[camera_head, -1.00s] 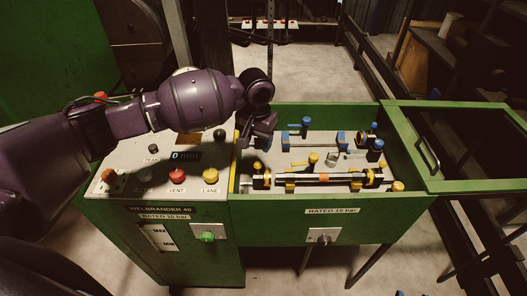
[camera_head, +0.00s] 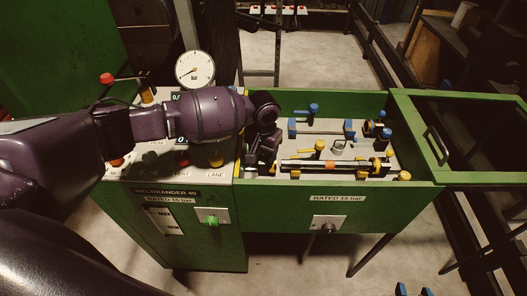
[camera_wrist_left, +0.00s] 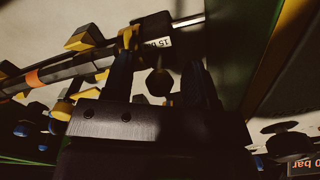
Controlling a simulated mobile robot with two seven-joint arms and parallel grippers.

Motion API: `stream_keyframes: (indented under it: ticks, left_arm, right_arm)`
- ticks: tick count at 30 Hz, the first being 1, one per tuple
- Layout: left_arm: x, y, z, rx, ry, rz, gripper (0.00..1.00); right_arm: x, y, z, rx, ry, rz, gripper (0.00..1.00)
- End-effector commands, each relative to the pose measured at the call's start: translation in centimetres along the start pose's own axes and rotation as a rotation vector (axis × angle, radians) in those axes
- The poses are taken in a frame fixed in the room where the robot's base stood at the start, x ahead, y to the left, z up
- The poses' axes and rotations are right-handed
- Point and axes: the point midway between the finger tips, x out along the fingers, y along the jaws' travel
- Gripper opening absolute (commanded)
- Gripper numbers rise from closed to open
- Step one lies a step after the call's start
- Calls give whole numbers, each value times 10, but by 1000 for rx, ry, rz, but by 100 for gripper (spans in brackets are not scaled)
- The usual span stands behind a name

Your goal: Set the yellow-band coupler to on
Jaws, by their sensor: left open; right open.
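The hose assembly with yellow-banded ends lies along the front of the green tray (camera_head: 290,215); its bar (camera_head: 305,165) has an orange band. The left-end yellow coupler is mostly hidden by my left gripper in the head view. In the left wrist view the yellow coupler (camera_wrist_left: 128,38) sits on the bar, with a dark round knob (camera_wrist_left: 160,82) beneath it. My left gripper (camera_head: 262,168) is down at the tray's left end; its open fingers (camera_wrist_left: 165,75) stand either side of the knob, contact unclear. Two blue tips, apparently my open right gripper (camera_head: 413,291), show at the bottom edge.
Blue-banded fittings (camera_head: 320,127) stand behind the bar, and a small metal part (camera_head: 338,146) lies between. The control panel with a gauge (camera_head: 195,70) is left, partly covered by my arm. An open lid with a handle (camera_head: 436,145) is right.

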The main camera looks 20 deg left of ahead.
Motion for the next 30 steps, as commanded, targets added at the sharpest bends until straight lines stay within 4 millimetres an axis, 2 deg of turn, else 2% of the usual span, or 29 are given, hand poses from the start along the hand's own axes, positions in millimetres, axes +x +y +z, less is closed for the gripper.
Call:
stream_keyframes:
  ticks: [8, 11, 19, 26, 30]
  left_arm:
    - [1, 0, 0, 0, 1, 0, 52]
    - [1, 0, 0, 0, 1, 0, 40]
    - [1, 0, 0, 0, 1, 0, 0]
    - [1, 0, -2, 0, 1, 0, 0]
    - [2, -2, -12, -2, 4, -1, 0]
  right_arm:
    - [0, 0, 0, 1, 0, 0, 51]
    - [-2, 0, 3, 1, -5, 1, 51]
    - [-5, 1, 13, 3, -25, 3, 51]
    - [-4, 0, 13, 3, -24, 3, 51]
    - [1, -1, 12, 3, -14, 1, 51]
